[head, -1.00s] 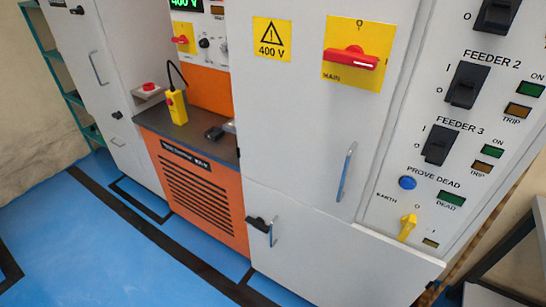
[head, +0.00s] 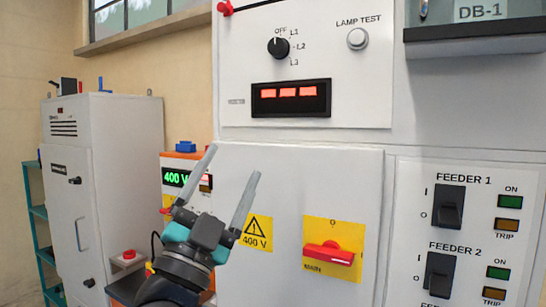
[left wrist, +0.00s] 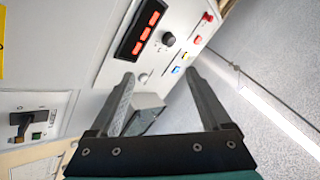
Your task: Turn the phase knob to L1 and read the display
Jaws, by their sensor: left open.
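The black phase knob (head: 279,47) is on the upper white panel, with OFF, L1, L2 and L3 printed around it. I cannot tell clearly which mark it points to. The display (head: 291,98) below it shows three red blocks, with no readable number. My left gripper (head: 232,162) is open and empty, below and left of the display, apart from the panel. In the left wrist view the open fingers (left wrist: 160,80) point toward the panel, with the knob (left wrist: 168,39) and display (left wrist: 140,28) beyond the tips. My right gripper is not in view.
A round lamp test button (head: 357,39) is right of the knob. Below are the red MAIN switch (head: 330,254) and the FEEDER 1 switch (head: 448,207). A dark ledge (head: 475,44) juts out at upper right.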

